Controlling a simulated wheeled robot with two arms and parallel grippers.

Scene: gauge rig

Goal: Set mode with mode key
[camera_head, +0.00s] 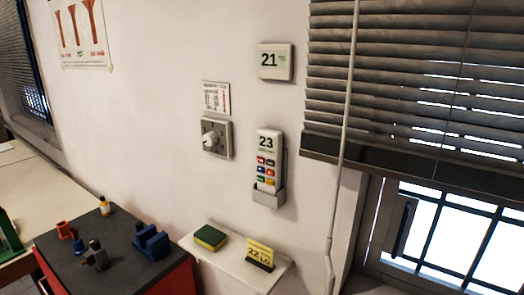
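A white remote-like handset (268,160) stands upright in a grey holder (268,196) on the wall. Its screen reads 23, with small text below that is too small to read. Several coloured keys (266,170) in red, blue, green and yellow sit below the screen; I cannot tell which one is the mode key. A square wall display (276,62) above it reads 21. A yellow card (260,254) on a white shelf seems to read 22 LO. Neither of my grippers is in view.
A dial switch (215,138) and a printed notice (216,97) are left of the handset. The white shelf (228,272) also holds a yellow-green sponge (211,238). A dark-topped cabinet (121,270) with small items stands left. Blinds (410,60) and a pale pole (346,120) are right.

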